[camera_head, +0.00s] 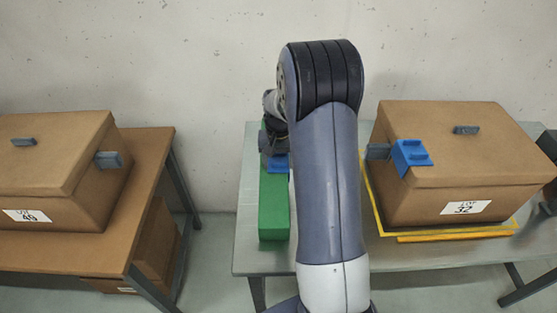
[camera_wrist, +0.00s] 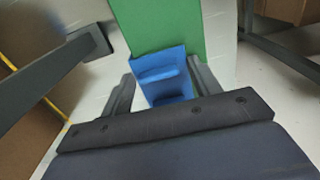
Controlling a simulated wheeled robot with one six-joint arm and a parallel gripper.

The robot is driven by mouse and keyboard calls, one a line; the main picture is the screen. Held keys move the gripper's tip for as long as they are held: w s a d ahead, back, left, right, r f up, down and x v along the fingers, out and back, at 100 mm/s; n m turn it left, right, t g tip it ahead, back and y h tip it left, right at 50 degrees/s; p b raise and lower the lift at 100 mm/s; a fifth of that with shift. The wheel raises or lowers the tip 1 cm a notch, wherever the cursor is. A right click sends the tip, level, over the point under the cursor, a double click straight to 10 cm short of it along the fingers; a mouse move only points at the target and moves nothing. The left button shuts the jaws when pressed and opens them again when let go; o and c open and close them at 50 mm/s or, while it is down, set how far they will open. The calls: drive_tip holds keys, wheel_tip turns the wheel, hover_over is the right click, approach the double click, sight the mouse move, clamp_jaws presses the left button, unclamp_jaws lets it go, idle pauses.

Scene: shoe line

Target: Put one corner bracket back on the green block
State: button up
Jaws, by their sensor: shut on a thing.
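The green block (camera_head: 273,215) is a long upright-edged bar on the grey table, left of my arm. It also fills the top of the wrist view (camera_wrist: 160,25). A blue corner bracket (camera_head: 278,165) is at the upper part of the green block, partly hidden by my gripper (camera_head: 273,150). In the wrist view the bracket (camera_wrist: 166,78) sits between the two fingers of my gripper (camera_wrist: 162,75), which is shut on it. The bracket overlaps the block's near end in that view; I cannot tell whether it rests on it. Another blue bracket (camera_head: 411,156) sits on the right carton's corner.
A carton marked 32 (camera_head: 470,185) stands on a yellow frame (camera_head: 450,235) on the grey table (camera_head: 395,260), right of my arm. A carton marked 49 (camera_head: 60,195) stands on the brown table (camera_head: 150,190) at left. A floor gap separates the tables.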

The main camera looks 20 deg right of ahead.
drive_tip(key=o, duration=1.4)
drive_tip(key=shift+r+p, duration=2.55)
drive_tip(key=shift+r, duration=1)
drive_tip(key=shift+f, duration=0.2)
wheel_tip(320, 180, down, 7)
drive_tip(key=b, duration=0.5)
drive_tip(key=shift+r, duration=0.1)
